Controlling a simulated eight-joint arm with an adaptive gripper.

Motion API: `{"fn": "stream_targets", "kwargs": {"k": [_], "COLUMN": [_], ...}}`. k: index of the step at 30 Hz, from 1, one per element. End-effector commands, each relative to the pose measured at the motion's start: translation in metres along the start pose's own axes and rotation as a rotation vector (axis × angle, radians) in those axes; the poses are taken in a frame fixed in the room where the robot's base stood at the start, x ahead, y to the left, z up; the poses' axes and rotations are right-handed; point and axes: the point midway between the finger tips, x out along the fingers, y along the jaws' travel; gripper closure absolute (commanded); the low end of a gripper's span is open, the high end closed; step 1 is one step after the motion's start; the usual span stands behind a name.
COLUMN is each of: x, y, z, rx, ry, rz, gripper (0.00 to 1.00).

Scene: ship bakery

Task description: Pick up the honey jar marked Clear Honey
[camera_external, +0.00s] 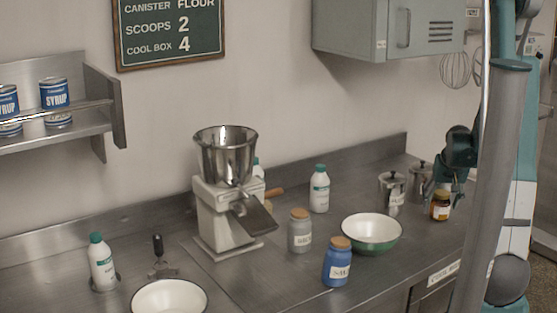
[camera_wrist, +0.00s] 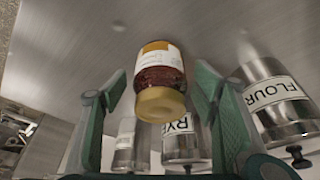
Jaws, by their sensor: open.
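A small jar with amber-brown contents, a gold lid and a white and orange label stands on the steel counter at the right in the external view (camera_external: 440,207). In the wrist view the jar (camera_wrist: 160,75) lies between the green fingers, lid towards the camera; its label is too small to read. My gripper (camera_external: 446,188) is just above and behind the jar in the external view. In the wrist view my gripper (camera_wrist: 162,82) is open, with a finger on either side of the jar and gaps showing beside it.
Metal canisters marked RYE (camera_wrist: 181,145) and FLOUR (camera_wrist: 275,100) stand close to the jar. A green bowl (camera_external: 371,240), a blue jar (camera_external: 337,265), a grey jar (camera_external: 300,235) and a grinder (camera_external: 222,205) stand farther left. A wall cabinet (camera_external: 345,28) hangs above.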

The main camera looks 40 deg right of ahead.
Motion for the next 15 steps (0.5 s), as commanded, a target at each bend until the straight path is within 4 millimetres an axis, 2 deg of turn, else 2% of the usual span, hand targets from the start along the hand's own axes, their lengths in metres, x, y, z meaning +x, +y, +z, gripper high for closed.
{"fn": "stream_targets", "kwargs": {"k": [9,15], "x": [-0.0001,-0.0001], "y": [0.0000,0.0000], "z": [-0.0001,-0.0001], "rx": [0.000,0.000], "ry": [0.000,0.000], "rz": [0.000,0.000], "gripper": [0.41,0.67]}}
